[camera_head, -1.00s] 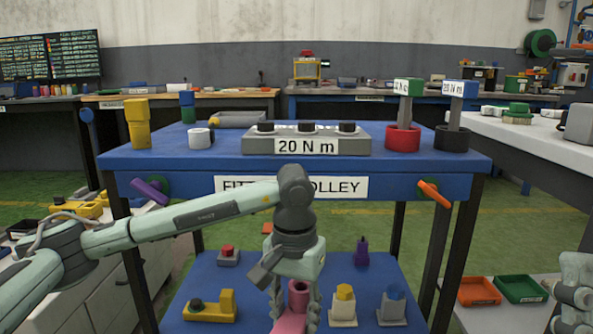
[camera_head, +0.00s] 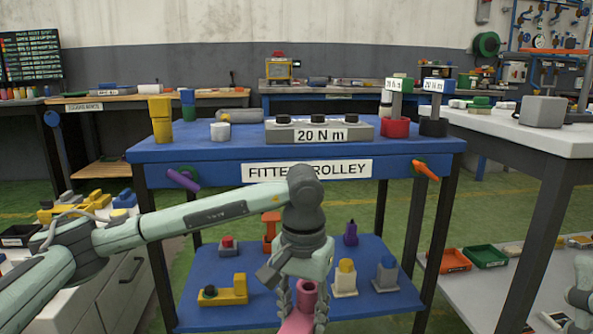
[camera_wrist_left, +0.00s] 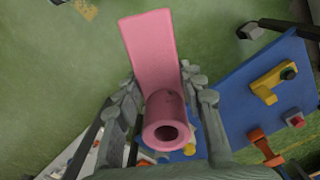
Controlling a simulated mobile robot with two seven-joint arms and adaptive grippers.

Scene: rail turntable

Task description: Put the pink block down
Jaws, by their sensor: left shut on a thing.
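The pink block (camera_head: 297,324) is a flat pink plate with a hollow upright cylinder on it. My left gripper (camera_head: 302,303) is shut on it at the cylinder, in front of the trolley's lower shelf in the head view. The left wrist view shows the plate of the pink block (camera_wrist_left: 151,45) reaching out past the fingers over green floor, with the cylinder's open end toward the camera. The block's lower end is cut off in the head view. Of my right arm only a part shows at the right edge; its gripper is out of frame.
The blue fitter trolley (camera_head: 235,155) carries a 20 N m block (camera_head: 320,133) and several parts on top. Its lower shelf (camera_head: 200,282) holds a yellow part (camera_head: 225,290) and several small pieces. A white table (camera_head: 540,140) stands at the right.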

